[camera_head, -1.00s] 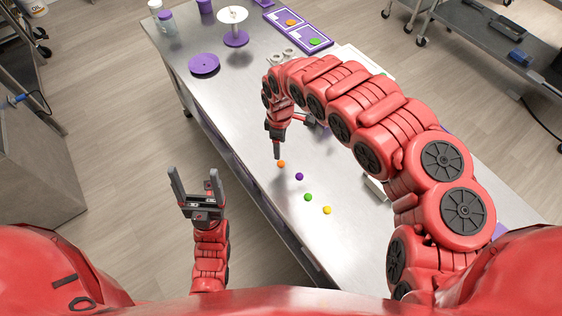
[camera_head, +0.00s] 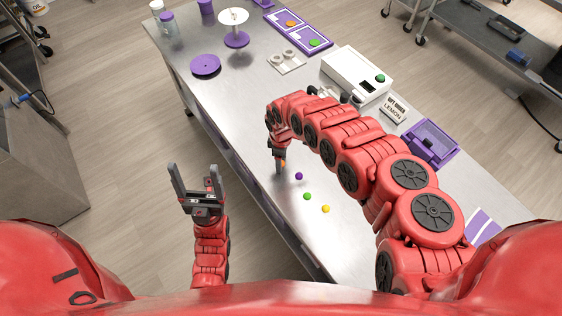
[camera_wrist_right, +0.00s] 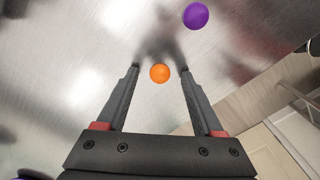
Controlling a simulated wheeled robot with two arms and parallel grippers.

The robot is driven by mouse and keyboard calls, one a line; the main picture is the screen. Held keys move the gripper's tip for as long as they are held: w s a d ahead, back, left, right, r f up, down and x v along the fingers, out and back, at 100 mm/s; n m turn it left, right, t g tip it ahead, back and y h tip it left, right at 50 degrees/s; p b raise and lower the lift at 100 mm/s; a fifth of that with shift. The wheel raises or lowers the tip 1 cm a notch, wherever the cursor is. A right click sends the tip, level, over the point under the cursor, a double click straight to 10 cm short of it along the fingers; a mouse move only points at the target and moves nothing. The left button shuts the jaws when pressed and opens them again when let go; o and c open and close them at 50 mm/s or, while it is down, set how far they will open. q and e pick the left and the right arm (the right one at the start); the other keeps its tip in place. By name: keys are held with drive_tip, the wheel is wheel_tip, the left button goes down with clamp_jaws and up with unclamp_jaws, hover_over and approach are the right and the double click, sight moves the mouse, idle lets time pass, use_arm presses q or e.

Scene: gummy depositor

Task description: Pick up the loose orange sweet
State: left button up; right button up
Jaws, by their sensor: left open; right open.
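The loose orange sweet (camera_wrist_right: 160,73) lies on the steel table between the open fingertips of my right gripper (camera_wrist_right: 158,72) in the right wrist view. In the head view the right gripper (camera_head: 280,168) points down over the sweet, and only a sliver of orange (camera_head: 284,163) shows beside its finger. The right fingers stand apart on both sides of the sweet without visible contact. My left gripper (camera_head: 194,176) is open and empty, off the table's left edge.
A purple sweet (camera_head: 299,176) lies close by, with a green sweet (camera_head: 307,196) and a yellow sweet (camera_head: 326,209) beyond.

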clamp_jaws()
drive_tip(key=shift+r, duration=0.15)
idle(0.4)
